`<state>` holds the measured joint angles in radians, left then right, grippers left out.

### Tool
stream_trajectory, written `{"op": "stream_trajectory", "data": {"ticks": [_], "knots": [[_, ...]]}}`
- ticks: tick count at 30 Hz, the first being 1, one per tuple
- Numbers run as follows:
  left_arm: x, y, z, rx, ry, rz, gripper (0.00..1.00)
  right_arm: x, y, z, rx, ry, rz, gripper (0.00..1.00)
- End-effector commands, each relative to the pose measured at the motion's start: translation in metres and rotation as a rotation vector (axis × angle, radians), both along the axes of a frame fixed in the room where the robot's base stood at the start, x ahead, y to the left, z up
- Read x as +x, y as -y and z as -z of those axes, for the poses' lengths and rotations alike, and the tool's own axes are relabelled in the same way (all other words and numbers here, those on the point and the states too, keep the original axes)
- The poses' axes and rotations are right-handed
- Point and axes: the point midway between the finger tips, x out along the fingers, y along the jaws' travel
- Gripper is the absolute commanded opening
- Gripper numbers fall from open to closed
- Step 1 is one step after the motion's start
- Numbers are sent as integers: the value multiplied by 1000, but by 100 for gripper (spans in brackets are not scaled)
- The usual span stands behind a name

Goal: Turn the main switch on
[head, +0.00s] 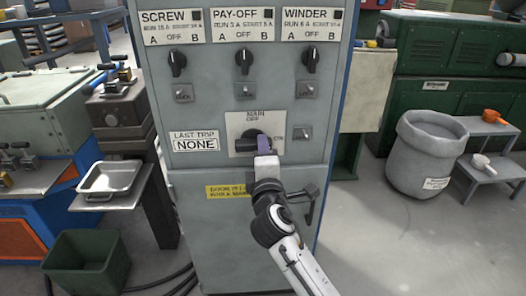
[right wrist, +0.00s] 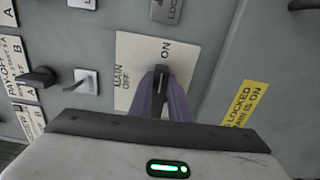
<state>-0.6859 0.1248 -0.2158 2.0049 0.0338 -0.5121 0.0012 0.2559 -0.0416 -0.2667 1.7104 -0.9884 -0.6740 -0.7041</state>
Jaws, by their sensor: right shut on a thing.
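The main switch (head: 249,135) is a black rotary knob on a white plate (head: 238,150) in the middle of the grey cabinet. The plate is marked MAIN OFF at the top and ON at the right. My right gripper (head: 265,146) reaches up to it from below right. In the right wrist view its purple fingers (right wrist: 162,95) are shut on the dark switch handle (right wrist: 161,72), near the ON mark. The fingers hide part of the knob, so its exact pointing is hard to tell. My left gripper is not in view.
Above are the SCREW (head: 177,62), PAY-OFF (head: 244,62) and WINDER (head: 312,60) selector knobs. A metal tray (head: 110,178) stands left; a grey bin (head: 425,160) stands right.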

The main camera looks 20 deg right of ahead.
Motion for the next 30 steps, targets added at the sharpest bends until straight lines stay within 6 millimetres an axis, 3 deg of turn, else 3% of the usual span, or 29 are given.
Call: {"op": "stream_trajectory", "data": {"ticks": [19,20,23,30], "knots": [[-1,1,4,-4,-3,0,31,0,-1,2,54,14,-1,0],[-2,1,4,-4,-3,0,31,0,-1,2,54,14,-1,19],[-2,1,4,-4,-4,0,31,0,-1,2,53,13,-1,36],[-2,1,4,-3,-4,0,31,0,0,2,51,14,0,36]]}}
